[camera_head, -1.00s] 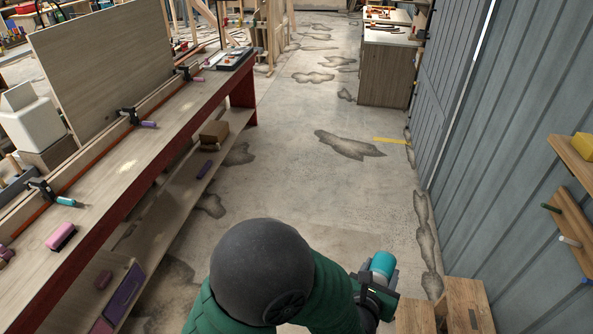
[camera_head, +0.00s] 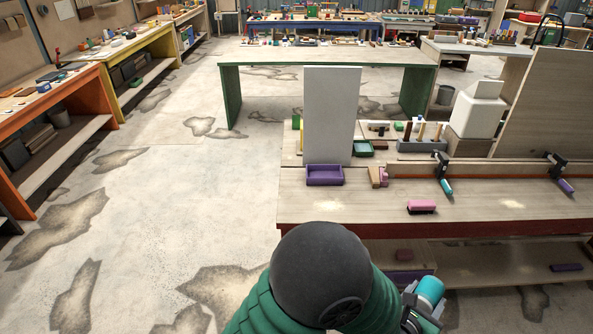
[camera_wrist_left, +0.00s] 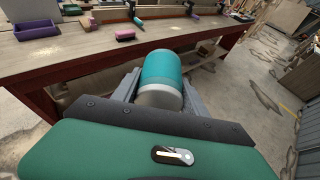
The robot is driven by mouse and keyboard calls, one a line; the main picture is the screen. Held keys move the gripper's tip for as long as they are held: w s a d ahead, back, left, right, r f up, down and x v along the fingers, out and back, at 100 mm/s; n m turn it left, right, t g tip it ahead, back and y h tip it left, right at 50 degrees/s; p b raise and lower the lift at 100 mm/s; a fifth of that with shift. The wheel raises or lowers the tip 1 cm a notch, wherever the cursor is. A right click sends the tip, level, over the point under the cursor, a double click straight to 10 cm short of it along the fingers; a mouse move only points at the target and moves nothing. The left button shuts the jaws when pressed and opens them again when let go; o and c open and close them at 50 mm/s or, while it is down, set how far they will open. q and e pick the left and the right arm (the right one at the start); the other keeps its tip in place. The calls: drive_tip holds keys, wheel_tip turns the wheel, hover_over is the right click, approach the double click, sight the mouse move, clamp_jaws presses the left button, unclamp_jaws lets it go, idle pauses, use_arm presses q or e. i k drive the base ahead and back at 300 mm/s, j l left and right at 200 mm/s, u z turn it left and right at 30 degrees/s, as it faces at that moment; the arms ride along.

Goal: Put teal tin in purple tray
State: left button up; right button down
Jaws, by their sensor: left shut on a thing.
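The teal tin (camera_wrist_left: 161,73) is a rounded cylinder with a pale grey end, held between the fingers of my left gripper (camera_wrist_left: 158,90) in the wrist view. In the head view the tin (camera_head: 430,289) shows at the lower right, with my left gripper (camera_head: 420,308) shut on it, in front of the red-edged bench and apart from it. The purple tray (camera_head: 325,176) sits at the left end of that bench top, near its front edge. It also shows in the wrist view (camera_wrist_left: 37,29), at the upper left. My right gripper is not in view.
The wooden bench (camera_head: 480,205) holds a pink and dark block (camera_head: 421,207), clamps (camera_head: 443,170), a green tray (camera_head: 363,148) and an upright grey panel (camera_head: 331,115) behind the purple tray. Open floor (camera_head: 180,200) lies left of the bench.

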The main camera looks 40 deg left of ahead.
sight(324, 174)
drive_tip(key=i+j+u, duration=0.15)
drive_tip(key=i+u, duration=0.15)
drive_tip(key=u, duration=0.15)
drive_tip(key=i+u, duration=0.65)
drive_tip(key=u, duration=0.2)
drive_tip(key=i+l+u, duration=0.25)
drive_tip(key=u, duration=0.2)
drive_tip(key=i, duration=0.05)
